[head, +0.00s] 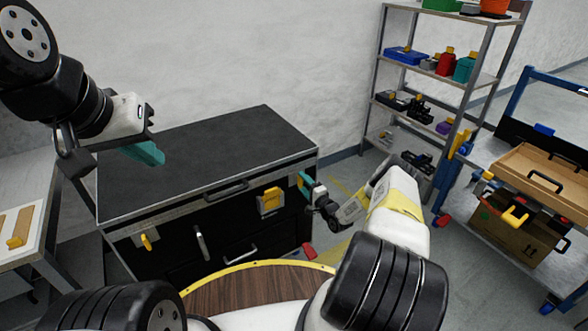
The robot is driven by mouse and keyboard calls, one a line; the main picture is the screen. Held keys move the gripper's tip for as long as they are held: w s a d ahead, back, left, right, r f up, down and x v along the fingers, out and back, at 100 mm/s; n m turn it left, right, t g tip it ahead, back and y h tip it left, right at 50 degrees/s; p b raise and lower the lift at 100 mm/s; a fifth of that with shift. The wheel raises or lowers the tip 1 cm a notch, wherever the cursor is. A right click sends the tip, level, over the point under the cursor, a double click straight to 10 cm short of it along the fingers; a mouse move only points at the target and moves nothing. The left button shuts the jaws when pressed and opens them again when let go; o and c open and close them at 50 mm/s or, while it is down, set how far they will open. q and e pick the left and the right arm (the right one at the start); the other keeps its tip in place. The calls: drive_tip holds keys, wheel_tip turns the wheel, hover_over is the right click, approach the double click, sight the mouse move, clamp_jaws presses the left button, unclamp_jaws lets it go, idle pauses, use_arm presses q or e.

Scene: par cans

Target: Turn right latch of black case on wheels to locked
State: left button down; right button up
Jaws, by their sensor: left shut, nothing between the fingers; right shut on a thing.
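The black case on wheels (210,150) stands against the wall, its lid down. Its left latch (146,242) is a narrow yellow handle at the left of the front face. Its right latch (270,201) is a wider yellow piece near the right end of the front. My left gripper (146,152), also teal-tipped, is shut and empty above the left part of the lid.
A grey shelf (435,60) with bins and tools stands at the back right. A blue cart (540,180) holding a wooden tray is on the right. A table (30,230) stands at the left. My round wooden-topped base is close in front of the case.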

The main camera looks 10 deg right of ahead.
drive_tip(key=shift+f, duration=0.1)
idle(0.3)
drive_tip(key=o, duration=1.4)
drive_tip(key=shift+c, duration=0.2)
drive_tip(key=v, duration=0.8)
drive_tip(key=shift+w, duration=0.1)
